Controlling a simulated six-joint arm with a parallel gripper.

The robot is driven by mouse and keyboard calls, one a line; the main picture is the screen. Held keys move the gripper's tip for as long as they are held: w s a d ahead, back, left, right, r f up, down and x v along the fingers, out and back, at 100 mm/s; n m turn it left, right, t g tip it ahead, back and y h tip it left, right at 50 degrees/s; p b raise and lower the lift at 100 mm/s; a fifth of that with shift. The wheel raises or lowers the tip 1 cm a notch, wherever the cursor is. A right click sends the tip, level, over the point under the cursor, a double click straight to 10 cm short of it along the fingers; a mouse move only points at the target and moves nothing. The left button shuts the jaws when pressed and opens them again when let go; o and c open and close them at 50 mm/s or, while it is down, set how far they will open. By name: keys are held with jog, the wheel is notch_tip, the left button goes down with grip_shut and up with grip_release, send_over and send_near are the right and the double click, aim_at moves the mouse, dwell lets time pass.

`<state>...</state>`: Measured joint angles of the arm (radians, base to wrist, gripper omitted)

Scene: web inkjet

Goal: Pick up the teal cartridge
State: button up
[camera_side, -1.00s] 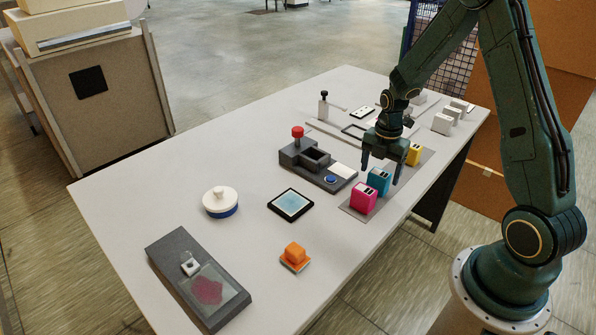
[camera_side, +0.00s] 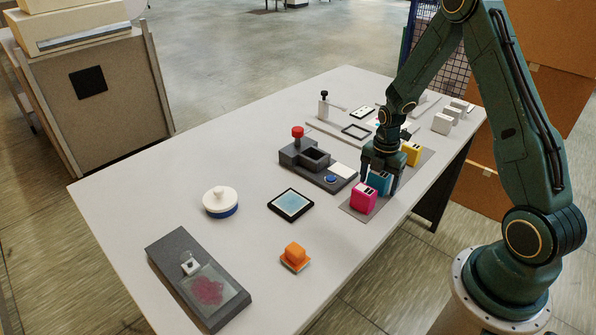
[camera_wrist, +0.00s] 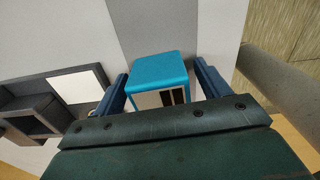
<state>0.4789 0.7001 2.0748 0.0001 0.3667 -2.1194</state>
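The teal cartridge (camera_side: 378,181) stands upright on a grey strip, between the magenta cartridge (camera_side: 363,198) and the yellow cartridge (camera_side: 411,153). My gripper (camera_side: 380,184) is down over the teal cartridge, one finger on each side of it. In the wrist view the teal cartridge (camera_wrist: 160,70) sits between the two fingers of my gripper (camera_wrist: 161,72). The fingers are open, and a narrow gap shows on each side. The far end of the cartridge is partly hidden by my gripper in the side view.
A dark grey station (camera_side: 312,160) with a red knob stands left of the cartridges. A blue-screened pad (camera_side: 291,204), a white-lidded round pot (camera_side: 221,201) and an orange block (camera_side: 295,254) lie nearer the front. Grey blocks (camera_side: 443,123) stand behind.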

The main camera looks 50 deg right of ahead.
jog(key=c, duration=1)
jog(key=shift+o, duration=0.2)
jog(key=shift+r, duration=0.2)
notch_tip(320, 180, up, 20)
jog(key=shift+f, duration=0.2)
